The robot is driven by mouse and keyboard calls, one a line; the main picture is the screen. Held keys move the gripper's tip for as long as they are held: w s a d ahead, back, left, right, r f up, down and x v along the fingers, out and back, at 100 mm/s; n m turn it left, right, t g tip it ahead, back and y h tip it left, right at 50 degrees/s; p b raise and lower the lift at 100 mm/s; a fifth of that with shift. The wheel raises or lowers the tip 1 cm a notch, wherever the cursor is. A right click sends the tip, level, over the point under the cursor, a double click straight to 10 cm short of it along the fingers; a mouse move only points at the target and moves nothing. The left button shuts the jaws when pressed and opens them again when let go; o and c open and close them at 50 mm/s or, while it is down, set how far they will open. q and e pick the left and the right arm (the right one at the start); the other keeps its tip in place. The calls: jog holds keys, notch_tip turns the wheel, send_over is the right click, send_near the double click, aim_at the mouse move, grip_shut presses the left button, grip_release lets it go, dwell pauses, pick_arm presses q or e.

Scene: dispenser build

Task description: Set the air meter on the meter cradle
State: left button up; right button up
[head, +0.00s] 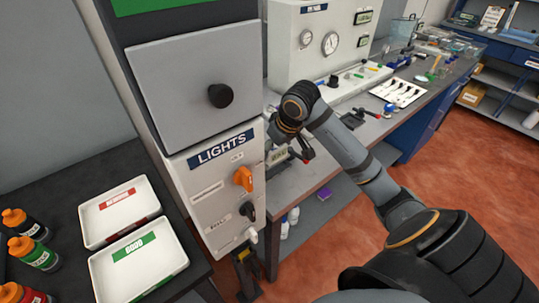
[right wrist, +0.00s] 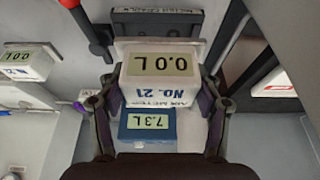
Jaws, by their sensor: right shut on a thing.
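The air meter (right wrist: 163,88) is a white box with a "0.0 L" display and "No. 21" in blue, seen upside down in the right wrist view. My right gripper (right wrist: 160,97) is shut on its sides. In the head view the right gripper is partly hidden behind the lights panel (head: 214,190). My left gripper is out of view.
A blue box (right wrist: 148,124) reading "7.3 L" is close to the held meter. Another white "0.0 L" meter (right wrist: 22,62) stands at the left, and a red-ended lever (right wrist: 84,28) is close by. Two white trays (head: 119,212) and bottles (head: 33,252) stand on the left table.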

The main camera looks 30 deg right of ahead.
aim_at(280, 149)
jog(key=shift+w+d+f, duration=0.1)
jog(key=shift+w+f, duration=1.15)
jog(key=shift+f, duration=0.25)
jog(key=shift+f+p, duration=0.3)
jog(key=shift+f, duration=1.3)
jog(key=o, duration=1.4)
jog(key=shift+f, duration=0.15)
jog(key=v, duration=1.2)
